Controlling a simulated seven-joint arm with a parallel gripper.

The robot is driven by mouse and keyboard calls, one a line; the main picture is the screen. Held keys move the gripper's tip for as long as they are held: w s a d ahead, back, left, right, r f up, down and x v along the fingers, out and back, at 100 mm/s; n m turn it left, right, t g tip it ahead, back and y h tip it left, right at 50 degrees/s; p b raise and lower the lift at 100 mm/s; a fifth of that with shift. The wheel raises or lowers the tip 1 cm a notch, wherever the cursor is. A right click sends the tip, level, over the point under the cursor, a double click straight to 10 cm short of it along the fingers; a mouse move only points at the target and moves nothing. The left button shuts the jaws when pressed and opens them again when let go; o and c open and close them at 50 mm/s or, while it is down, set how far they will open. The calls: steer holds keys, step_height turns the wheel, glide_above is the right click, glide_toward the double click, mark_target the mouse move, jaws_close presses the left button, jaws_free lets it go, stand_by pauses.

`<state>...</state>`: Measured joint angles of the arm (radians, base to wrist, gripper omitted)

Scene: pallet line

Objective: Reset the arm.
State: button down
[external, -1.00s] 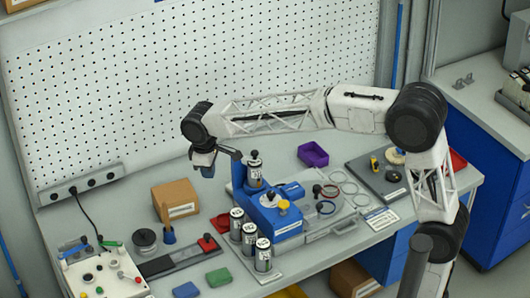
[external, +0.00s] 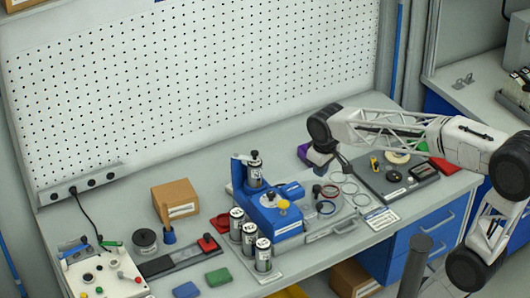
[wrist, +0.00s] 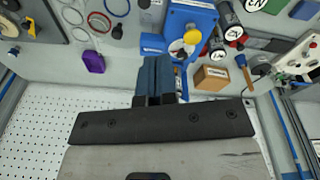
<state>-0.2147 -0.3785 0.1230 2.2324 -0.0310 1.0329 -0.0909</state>
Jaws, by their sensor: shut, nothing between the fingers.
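My gripper (external: 320,163) hangs over the right part of the workbench, near the purple bin (external: 303,152), which it partly hides in the external view. In the wrist view my gripper (wrist: 155,62) shows its dark blue fingers together, with nothing between them. The blue fixture (external: 275,215) stands left of my gripper on the bench, with a labelled cylinder (external: 254,173) upright on it. The fixture also shows in the wrist view (wrist: 190,18), beyond the fingertips.
Labelled cylinders (external: 263,254) stand in front of the fixture. A cardboard box (external: 176,199) and control box (external: 103,275) are at left. A dark tray (external: 385,182) with small parts lies under my arm. The pegboard (external: 190,90) rises behind the bench.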

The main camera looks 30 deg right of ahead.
steer(key=s+d+f+m, duration=0.2)
steer(key=s+d+f, duration=0.1)
steer(key=s, duration=0.4)
steer(key=s+d+f+m+t, duration=0.1)
steer(key=s+d+f, duration=0.2)
steer(key=s+d, duration=0.3)
steer(key=shift+s+d+m, duration=0.3)
steer(key=shift+s+m, duration=0.1)
steer(key=shift+s, duration=0.5)
